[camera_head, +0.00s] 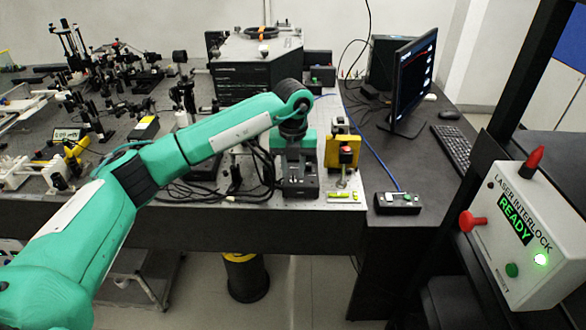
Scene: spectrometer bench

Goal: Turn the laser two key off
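My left arm reaches in from the left over the bench, and its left gripper (300,187) points down near the bench's front edge. I cannot tell whether its fingers are open or shut, or whether they touch anything. My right gripper is not in view.
A white laser interlock box (530,235) at right reads READY, with a lit green lamp, red knob and red beacon. A small black switch box (398,203) lies on the desk near a monitor (413,80). Optics and cables crowd the bench (215,212).

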